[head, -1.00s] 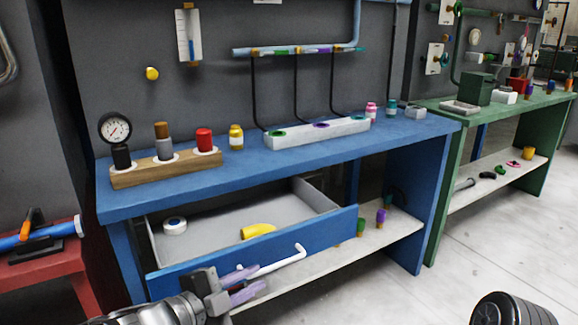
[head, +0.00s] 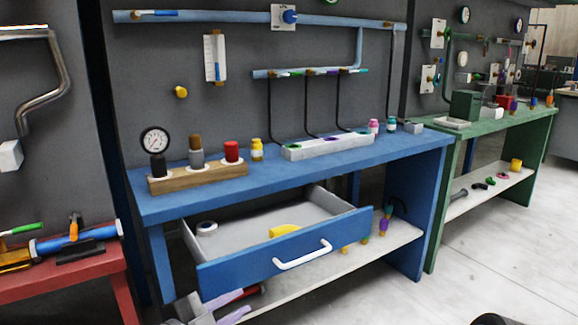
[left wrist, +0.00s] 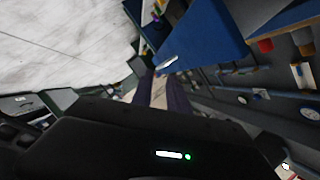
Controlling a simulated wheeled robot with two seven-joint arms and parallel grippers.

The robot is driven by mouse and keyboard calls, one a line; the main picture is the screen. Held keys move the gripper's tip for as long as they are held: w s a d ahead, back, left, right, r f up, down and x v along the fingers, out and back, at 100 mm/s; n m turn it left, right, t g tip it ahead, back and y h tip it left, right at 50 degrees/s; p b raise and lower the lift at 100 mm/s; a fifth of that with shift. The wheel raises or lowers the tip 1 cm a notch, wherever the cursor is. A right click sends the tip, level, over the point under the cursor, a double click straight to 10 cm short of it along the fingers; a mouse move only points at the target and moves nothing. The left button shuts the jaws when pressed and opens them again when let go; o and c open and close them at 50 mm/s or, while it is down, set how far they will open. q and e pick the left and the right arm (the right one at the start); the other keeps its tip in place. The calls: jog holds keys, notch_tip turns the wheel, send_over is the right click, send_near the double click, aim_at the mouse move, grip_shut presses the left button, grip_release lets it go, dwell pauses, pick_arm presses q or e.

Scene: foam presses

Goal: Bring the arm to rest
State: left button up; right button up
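My left gripper (head: 242,304) is at the bottom edge of the head view, low and in front of the left part of the open blue drawer (head: 240,277). Its two purple fingers are apart with nothing between them. They also show apart in the left wrist view (left wrist: 160,95). The gripper is clear of the white drawer handle (head: 303,256), which is to its right and higher in the picture. My right gripper is not in view.
The drawer stands pulled out from the blue bench (head: 300,170) and holds a white roll (head: 207,228) and a yellow piece (head: 284,230). A red bench (head: 75,282) stands at the left. Open floor (head: 490,265) lies at the right.

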pick_arm(q)
notch_tip(320, 180, down, 22)
jog(key=s+a+n+g+y, duration=0.15)
jog(key=n+g+y, duration=0.25)
jog(key=n, duration=1)
jog(key=s+d+f+n+g, duration=0.2)
jog(key=s+f+n+g, duration=0.15)
jog(key=s+f, duration=0.7)
jog(key=s+d+f+n+g, duration=0.2)
jog(key=s+f+g, duration=0.2)
jog(key=s+f, duration=0.65)
notch_tip(320, 180, up, 21)
jog(key=p, duration=2.3)
jog(key=shift+s+d+r+m+y, duration=0.15)
jog(key=shift+s+d+m+y, duration=0.1)
jog(key=shift+s+m+y, duration=0.15)
